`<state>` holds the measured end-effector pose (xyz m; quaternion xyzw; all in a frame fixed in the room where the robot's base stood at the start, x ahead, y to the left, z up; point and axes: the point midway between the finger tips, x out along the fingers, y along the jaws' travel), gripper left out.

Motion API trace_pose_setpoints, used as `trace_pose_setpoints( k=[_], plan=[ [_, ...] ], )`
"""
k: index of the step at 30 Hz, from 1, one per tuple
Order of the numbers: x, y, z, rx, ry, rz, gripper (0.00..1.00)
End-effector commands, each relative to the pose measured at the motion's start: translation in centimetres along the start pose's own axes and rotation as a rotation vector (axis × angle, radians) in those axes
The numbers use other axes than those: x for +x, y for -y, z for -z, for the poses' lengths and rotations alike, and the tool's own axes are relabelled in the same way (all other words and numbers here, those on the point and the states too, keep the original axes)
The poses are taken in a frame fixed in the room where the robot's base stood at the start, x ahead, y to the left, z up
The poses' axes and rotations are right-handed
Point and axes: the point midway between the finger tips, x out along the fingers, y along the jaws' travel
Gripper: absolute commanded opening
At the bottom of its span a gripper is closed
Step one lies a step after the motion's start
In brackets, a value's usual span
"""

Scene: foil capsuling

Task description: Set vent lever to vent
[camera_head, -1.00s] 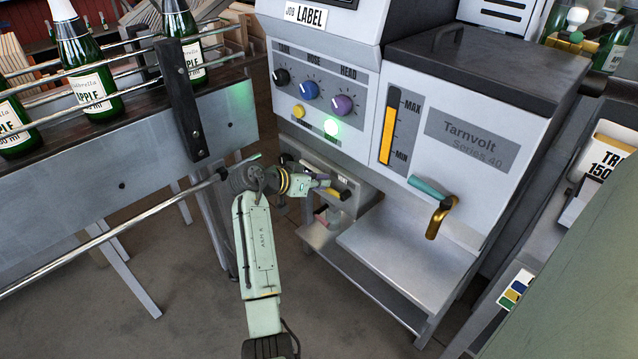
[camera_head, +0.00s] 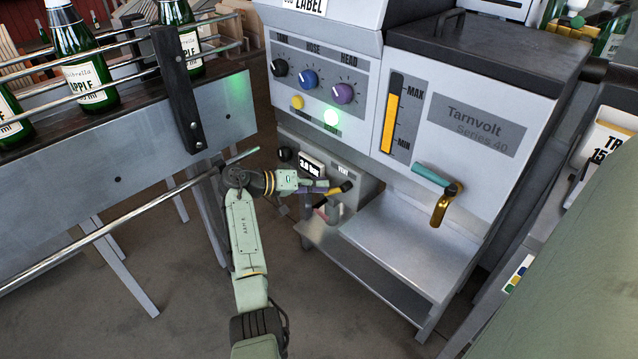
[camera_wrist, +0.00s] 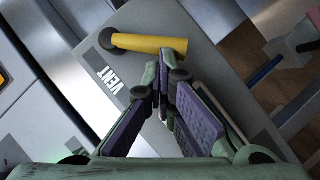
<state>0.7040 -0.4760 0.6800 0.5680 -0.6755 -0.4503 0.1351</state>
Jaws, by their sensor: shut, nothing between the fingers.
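The vent lever is a yellow bar with a black end. It shows in the wrist view (camera_wrist: 150,43) beside the VENT label (camera_wrist: 111,81), and in the head view (camera_head: 334,190) low on the machine's front. My gripper (camera_wrist: 160,80) is shut and empty. Its fingertips are just below the yellow bar in the wrist view; whether they touch it I cannot tell. In the head view my gripper (camera_head: 318,187) points right at the lever, and its fingers partly cover the panel there.
A pressure display (camera_head: 312,170) sits left of the lever. A metal shelf (camera_head: 400,245) juts out to the right. A teal-handled brass tap (camera_head: 440,205) is above that shelf. The bottle conveyor (camera_head: 120,150) stands at the left. Open floor lies below my arm.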

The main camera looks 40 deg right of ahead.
Motion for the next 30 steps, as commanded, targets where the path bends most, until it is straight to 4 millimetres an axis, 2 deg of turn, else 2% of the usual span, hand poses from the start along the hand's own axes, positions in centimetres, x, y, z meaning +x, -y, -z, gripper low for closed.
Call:
trace_pose_setpoints(
  k=[15, 30],
  plan=[
    [1.2, 1.2, -1.8, -0.3, 0.002, -0.179, 0.0],
    [1.9, 1.5, -3.0, -0.5, 0.003, -0.296, 0.0]
  ],
)
